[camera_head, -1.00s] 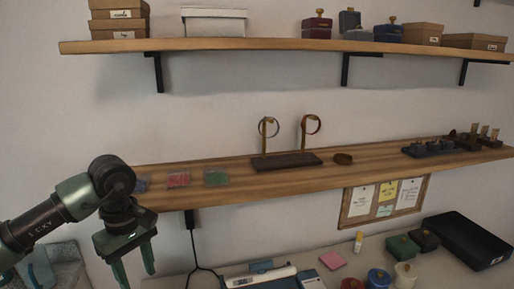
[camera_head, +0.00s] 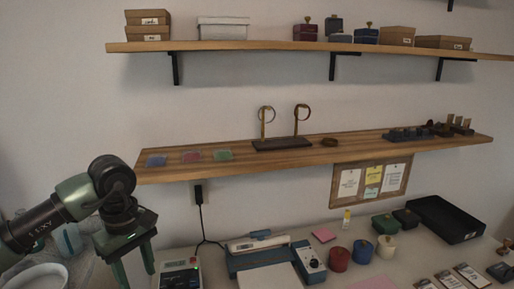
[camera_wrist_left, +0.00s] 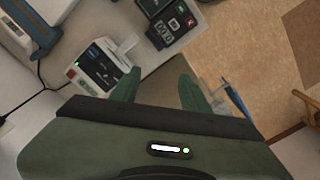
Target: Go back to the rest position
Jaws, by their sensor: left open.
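My left gripper (camera_head: 132,270) hangs at the lower left in the head view, fingers pointing down. Its two green fingers are apart with nothing between them. In the left wrist view the gripper (camera_wrist_left: 158,88) is open too, above the edge of the workbench and the floor. My right gripper does not show in either view.
The shelf holds a bracelet stand (camera_head: 283,144) and small colored packets (camera_head: 191,156). The bench below carries a card device (camera_head: 180,275), a blue sealing machine (camera_head: 262,252), colored jars (camera_head: 362,252) and a black tray (camera_head: 445,219). Floor (camera_wrist_left: 240,55) shows beyond the bench edge.

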